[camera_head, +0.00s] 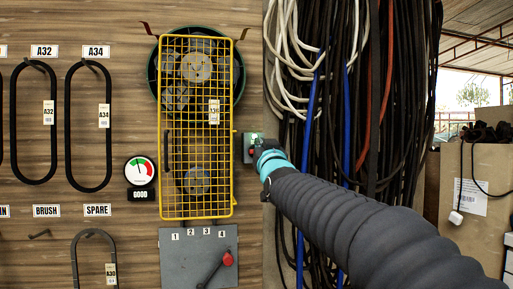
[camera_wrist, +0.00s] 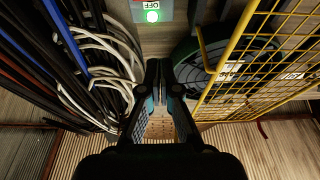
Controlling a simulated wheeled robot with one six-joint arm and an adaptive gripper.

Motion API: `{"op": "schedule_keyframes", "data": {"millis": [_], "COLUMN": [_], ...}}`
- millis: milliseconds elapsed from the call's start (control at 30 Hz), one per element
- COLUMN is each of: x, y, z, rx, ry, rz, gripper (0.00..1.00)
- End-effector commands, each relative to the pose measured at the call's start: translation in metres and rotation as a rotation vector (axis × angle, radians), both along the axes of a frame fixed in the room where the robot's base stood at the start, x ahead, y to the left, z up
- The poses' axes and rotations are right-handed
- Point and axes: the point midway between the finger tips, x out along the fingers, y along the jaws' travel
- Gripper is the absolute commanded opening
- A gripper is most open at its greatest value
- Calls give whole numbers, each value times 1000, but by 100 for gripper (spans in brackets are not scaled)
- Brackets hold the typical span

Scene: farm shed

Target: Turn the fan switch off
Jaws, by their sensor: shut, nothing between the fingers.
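A small switch plate with an OFF label and a lit green lamp (camera_wrist: 152,16) is at the top of the wrist view, upside down. Its green lamp also shows in the head view (camera_head: 257,136), right of the yellow cage. My gripper (camera_wrist: 166,68) is shut and empty, with its fingertips close to the wall just below the plate in the wrist view. In the head view my gripper (camera_head: 250,147) partly covers the plate. A switch lever is not clear in either view. The fan (camera_head: 196,68) sits behind the cage; whether it turns cannot be told.
The yellow mesh cage (camera_head: 200,214) stands close left of my gripper. Hanging cables (camera_head: 345,90) crowd its right side. A gauge reading GOOD (camera_head: 140,171) and a grey panel numbered 1 to 4 (camera_head: 180,262), with a red-knobbed lever (camera_head: 227,259), are on the wall.

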Motion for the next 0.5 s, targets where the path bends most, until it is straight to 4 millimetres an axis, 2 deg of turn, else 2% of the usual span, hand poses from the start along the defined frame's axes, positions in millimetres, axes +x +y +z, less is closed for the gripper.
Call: {"op": "schedule_keyframes", "data": {"millis": [500], "x": [66], "y": [19], "z": [25], "rx": [0], "ry": [1], "rz": [0], "gripper": [0]}}
